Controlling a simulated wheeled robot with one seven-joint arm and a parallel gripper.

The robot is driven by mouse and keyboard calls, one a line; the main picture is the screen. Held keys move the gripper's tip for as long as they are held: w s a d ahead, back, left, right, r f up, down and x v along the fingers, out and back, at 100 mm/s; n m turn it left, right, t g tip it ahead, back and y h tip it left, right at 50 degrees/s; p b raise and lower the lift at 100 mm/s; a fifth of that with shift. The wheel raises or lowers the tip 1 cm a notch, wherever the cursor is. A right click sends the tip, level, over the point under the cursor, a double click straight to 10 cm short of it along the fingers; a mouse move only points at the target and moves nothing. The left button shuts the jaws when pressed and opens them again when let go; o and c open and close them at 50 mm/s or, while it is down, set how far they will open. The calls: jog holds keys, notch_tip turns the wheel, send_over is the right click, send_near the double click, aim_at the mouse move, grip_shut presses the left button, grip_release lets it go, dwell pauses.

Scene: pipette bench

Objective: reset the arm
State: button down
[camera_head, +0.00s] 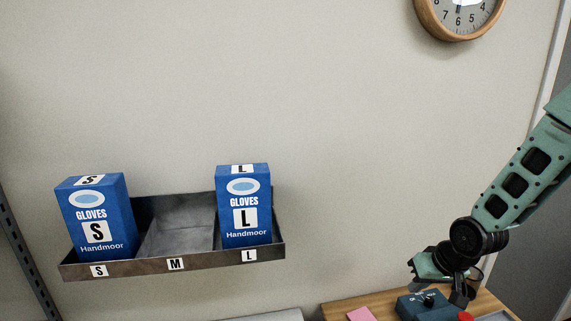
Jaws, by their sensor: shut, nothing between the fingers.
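My arm (521,178) reaches down from the right edge of the head view, over the wooden bench. My gripper (462,296) is at its lower end, shut and empty. It hangs low over the bench, close to a dark blue device (425,304). I cannot tell whether it touches anything there.
A grey wall rack (180,263) holds blue glove boxes S (97,216) and L (243,206); its M slot is empty. A wall clock (459,14) hangs above. The bench (337,308) bears a pink pad (361,314) and a red round thing (465,316). The wall between is clear.

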jog(key=s+a+r+n+g+h+b, duration=0.1)
jog(key=s+a+r+n+b, duration=0.15)
jog(key=s+a, duration=0.45)
jog(key=s+a+r+n+g+b, duration=0.1)
jog(key=s+a+n+g+b, duration=0.15)
jog(key=s+a, duration=0.5)
jog(key=s+a+r+n+b, duration=0.2)
jog(key=s+a, duration=0.3)
jog(key=s, duration=0.7)
jog(key=shift+a+n+g+h+b, duration=0.2)
jog(key=shift+n+g+h+b, duration=0.1)
jog(key=shift+n+g+b, duration=0.15)
